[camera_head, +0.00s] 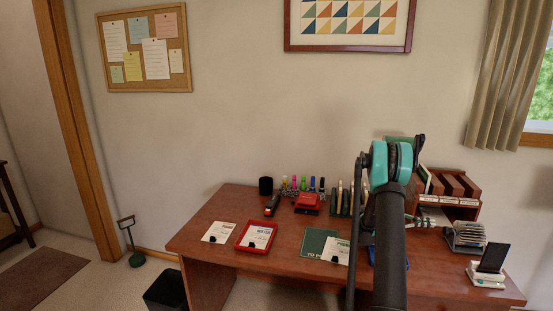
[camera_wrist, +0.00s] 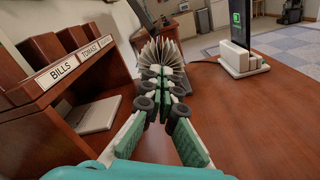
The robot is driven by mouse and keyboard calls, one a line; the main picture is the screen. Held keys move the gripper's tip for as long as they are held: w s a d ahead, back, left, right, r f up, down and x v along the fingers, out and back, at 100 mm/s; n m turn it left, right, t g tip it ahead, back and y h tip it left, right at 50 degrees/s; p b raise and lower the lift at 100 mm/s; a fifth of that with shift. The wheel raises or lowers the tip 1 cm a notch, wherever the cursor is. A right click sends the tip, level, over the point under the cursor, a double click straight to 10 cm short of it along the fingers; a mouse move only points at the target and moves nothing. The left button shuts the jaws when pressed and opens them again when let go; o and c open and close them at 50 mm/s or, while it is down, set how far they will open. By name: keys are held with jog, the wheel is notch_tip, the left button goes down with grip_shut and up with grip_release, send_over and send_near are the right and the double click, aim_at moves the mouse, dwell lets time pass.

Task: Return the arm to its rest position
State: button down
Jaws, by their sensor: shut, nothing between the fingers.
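My gripper (camera_wrist: 168,98) is shut and empty in the wrist view, its teal-padded fingers meeting above the brown desk (camera_wrist: 265,125). It points toward a fan of upright cards or papers (camera_wrist: 165,60). In the head view my dark and teal arm stands raised in front of the right half of the desk (camera_head: 210,240). The gripper (camera_head: 432,222) shows partly there, reaching right of the arm. The arm hides part of the desk's middle right.
A wooden organizer (camera_head: 462,208) with labelled slots, including BILLS (camera_wrist: 62,72), is close to the gripper's left in the wrist view. A phone stands on a white dock (camera_head: 487,278). A red tray (camera_head: 240,244) and several pens are left of my arm. Open floor lies beyond the desk.

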jog(key=shift+a, duration=0.3)
jog(key=shift+a+r, duration=0.1)
